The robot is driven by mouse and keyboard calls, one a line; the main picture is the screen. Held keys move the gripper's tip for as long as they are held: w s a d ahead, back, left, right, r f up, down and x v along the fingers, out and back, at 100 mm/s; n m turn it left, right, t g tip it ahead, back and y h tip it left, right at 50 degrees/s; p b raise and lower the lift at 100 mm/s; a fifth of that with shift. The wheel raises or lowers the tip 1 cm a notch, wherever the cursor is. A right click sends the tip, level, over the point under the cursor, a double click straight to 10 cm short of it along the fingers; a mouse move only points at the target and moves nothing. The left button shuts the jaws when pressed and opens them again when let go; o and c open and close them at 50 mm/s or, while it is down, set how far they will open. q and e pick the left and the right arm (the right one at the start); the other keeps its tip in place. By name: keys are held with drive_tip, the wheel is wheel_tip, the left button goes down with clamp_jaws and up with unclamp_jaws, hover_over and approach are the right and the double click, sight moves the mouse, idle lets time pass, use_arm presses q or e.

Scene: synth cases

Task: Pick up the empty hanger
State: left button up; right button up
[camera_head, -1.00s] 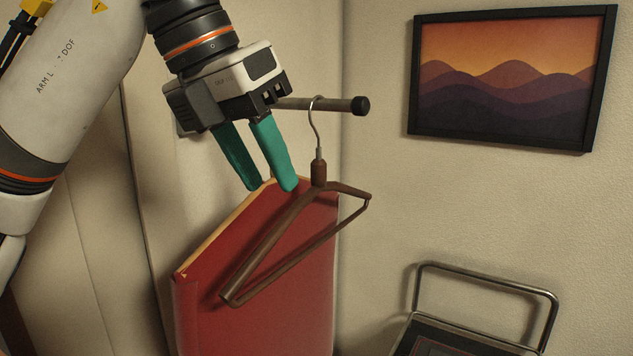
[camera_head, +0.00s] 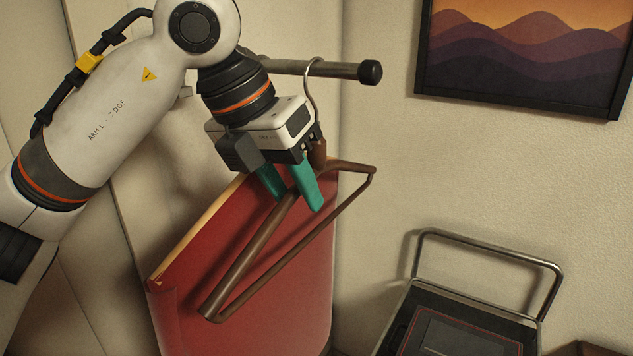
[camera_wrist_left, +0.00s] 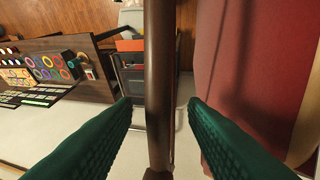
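The empty brown hanger (camera_head: 238,268) hangs by its metal hook from a dark rail (camera_head: 340,70) with a black end cap. Nothing hangs on it. My left gripper (camera_head: 298,202) is at the hanger's upper part, just below the neck, its green fingers pointing down. In the left wrist view the hanger's bar (camera_wrist_left: 160,75) runs upright between the two fingers (camera_wrist_left: 160,106), with a gap on each side. The left gripper is open and not closed on the bar. My right gripper is in neither view.
A large red panel-like object (camera_head: 290,300) with a tan edge stands close behind the hanger. A dark cart (camera_head: 450,335) with a metal handle is at lower right. A framed mountain picture (camera_head: 530,50) is on the wall. The wrist view shows a board with coloured rings (camera_wrist_left: 50,68).

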use_arm(q)
drive_tip(key=p+x, duration=0.1)
drive_tip(key=x, duration=0.2)
drive_tip(key=shift+w+d+f, duration=0.1)
drive_tip(key=shift+f, duration=0.1)
clamp_jaws()
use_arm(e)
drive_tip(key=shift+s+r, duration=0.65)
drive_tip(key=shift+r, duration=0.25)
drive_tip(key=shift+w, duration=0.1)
use_arm(q)
drive_tip(key=shift+r, duration=0.15)
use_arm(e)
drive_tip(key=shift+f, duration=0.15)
